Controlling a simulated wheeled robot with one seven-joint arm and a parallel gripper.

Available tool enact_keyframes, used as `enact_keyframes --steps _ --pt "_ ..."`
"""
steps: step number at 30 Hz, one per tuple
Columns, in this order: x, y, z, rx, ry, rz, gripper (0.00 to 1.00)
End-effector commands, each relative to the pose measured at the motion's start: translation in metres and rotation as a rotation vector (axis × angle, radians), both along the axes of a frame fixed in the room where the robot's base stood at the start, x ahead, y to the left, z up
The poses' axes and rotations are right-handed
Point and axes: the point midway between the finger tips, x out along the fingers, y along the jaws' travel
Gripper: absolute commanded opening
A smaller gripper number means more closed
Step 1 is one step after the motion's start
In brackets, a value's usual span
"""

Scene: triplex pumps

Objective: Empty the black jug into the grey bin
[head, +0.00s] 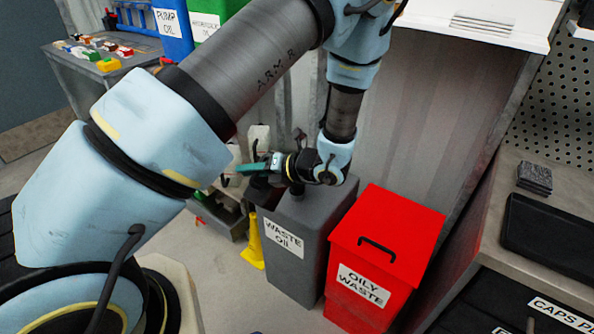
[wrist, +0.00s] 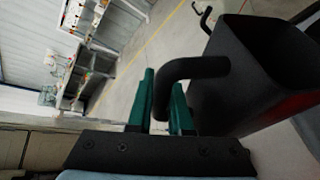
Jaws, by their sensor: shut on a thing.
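The grey bin (head: 310,240), labelled WASTE OIL, stands on the floor in the middle of the head view, with a dark neck on its top. My gripper (head: 236,171) is above its back left edge, its teal fingers pointing left. In the wrist view, my gripper (wrist: 168,98) is shut on the bent handle of the black jug (wrist: 225,95). The jug is at the right, its open mouth toward the upper right; its contents are hidden. In the head view a dark shape under the fingers may be the jug; its tilt is unclear.
A red OILY WASTE bin (head: 385,245) stands close to the right of the grey bin. A yellow object (head: 251,240) and a grey crate (head: 222,217) are to its left. A workbench with a black tray (head: 550,237) is at the right. Open floor lies in front.

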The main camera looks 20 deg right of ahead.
Motion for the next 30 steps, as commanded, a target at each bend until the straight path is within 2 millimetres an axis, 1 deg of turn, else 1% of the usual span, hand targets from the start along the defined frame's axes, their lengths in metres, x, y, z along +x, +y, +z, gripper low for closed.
enact_keyframes --steps 30 --pt "0.0047 -0.0079 0.0044 0.112 0.062 -0.001 0.0"
